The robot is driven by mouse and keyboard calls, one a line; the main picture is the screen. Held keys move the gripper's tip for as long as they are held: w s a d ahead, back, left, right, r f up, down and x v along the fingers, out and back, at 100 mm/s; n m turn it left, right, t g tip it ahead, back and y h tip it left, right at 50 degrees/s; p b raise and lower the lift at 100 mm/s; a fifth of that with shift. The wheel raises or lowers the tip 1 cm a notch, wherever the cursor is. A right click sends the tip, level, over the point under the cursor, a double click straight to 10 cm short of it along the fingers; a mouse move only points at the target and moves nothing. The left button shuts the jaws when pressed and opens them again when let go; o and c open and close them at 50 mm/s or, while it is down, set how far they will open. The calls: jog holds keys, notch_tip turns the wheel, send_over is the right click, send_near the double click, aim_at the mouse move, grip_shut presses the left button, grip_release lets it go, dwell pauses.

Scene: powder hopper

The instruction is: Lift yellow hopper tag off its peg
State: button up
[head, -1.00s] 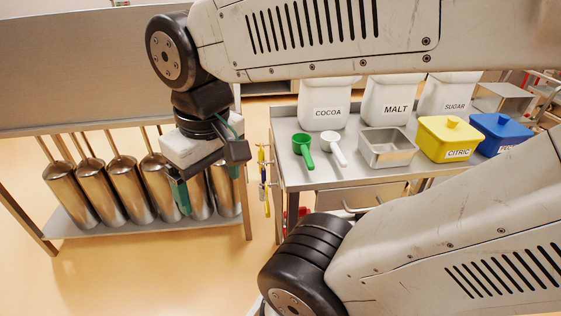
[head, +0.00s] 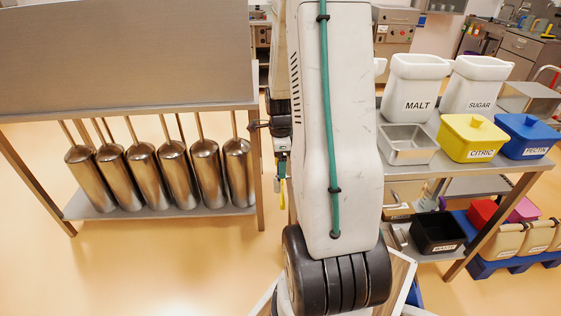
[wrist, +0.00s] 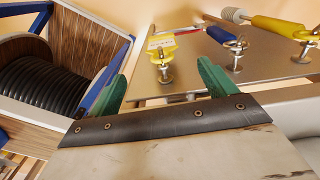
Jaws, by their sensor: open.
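In the wrist view the yellow hopper tag (wrist: 161,42) hangs on a metal peg that stands out from a flat metal panel (wrist: 188,66). My gripper (wrist: 162,70) is open and empty, its two green fingers wide apart. The tag shows beyond the fingertips, in the gap between them, and looks apart from both. In the head view my own arm hides most of the gripper and the panel. A small yellow piece (head: 282,192) hangs there beside the arm; I cannot tell whether it is the tag.
A blue tag (wrist: 217,35) and a yellow-handled tool (wrist: 278,27) hang on pegs right of the tag. A dark ribbed coil (wrist: 42,82) lies left.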

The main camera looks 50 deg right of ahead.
jog(key=shift+m, duration=0.3)
jog(key=f, duration=0.8)
jog(key=shift+s+d+f, duration=0.15)
jog(key=shift+d+f, duration=0.15)
jog(key=c, duration=1.1)
jog(key=shift+r, duration=0.1)
jog(key=shift+r, duration=0.55)
jog(key=shift+w+a, duration=1.25)
jog(key=shift+w, duration=0.2)
jog(key=shift+w+a, duration=1.2)
jog(key=shift+w, duration=0.2)
